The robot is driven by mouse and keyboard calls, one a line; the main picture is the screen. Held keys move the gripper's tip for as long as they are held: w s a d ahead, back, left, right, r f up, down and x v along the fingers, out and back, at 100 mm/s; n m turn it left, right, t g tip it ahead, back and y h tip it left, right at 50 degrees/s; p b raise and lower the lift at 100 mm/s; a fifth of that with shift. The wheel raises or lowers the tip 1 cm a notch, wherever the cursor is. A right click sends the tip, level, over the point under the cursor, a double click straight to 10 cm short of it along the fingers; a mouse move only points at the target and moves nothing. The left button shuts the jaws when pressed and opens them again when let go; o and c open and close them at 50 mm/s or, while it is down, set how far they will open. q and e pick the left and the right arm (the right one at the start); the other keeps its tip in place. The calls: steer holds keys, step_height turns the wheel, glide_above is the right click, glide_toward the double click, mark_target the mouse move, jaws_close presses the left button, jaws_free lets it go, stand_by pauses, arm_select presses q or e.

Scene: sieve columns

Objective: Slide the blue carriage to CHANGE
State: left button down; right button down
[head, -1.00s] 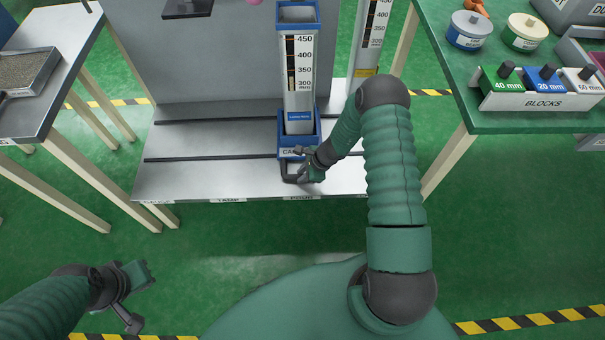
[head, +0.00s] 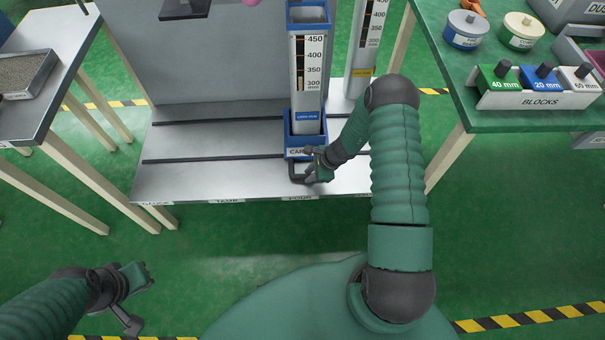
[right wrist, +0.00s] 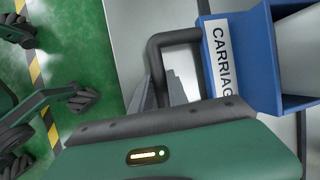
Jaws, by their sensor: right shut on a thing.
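The blue carriage (head: 290,148) stands on the grey rail bench (head: 220,180), bearing a tall column (head: 309,70) with a printed mm scale. A dark handle (head: 293,172) sticks out from its front. My right gripper (head: 309,174) is shut on this handle. In the right wrist view the blue carriage (right wrist: 245,50) and the dark handle (right wrist: 165,42) show, with a finger behind the handle. My left gripper (head: 142,299) is open and empty at the lower left, away from the bench. Labels along the bench's front edge are partly readable; the carriage is near the POUR label (head: 300,198).
A second column (head: 365,50) stands behind, right of the carriage. A green table (head: 570,125) at right holds a blocks rack (head: 540,100) and round tins (head: 467,30). A grey table (head: 50,90) at left holds a gravel tray (head: 28,74). The bench left of the carriage is clear.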

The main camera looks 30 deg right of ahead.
steer(key=s+d, duration=0.3)
steer(key=d, duration=0.3)
steer(key=s+d, duration=0.4)
steer(key=d, duration=0.2)
steer(key=s+d, duration=0.4)
steer(key=d, duration=0.2)
steer(key=shift+s+d, duration=0.1)
steer(key=shift+d, duration=0.25)
steer(key=shift+s+d+r, duration=0.1)
steer(key=shift+s+d, duration=0.25)
steer(key=shift+d, duration=0.25)
steer(key=c, duration=1.3)
jaws_free()
steer(key=shift+s, duration=0.1)
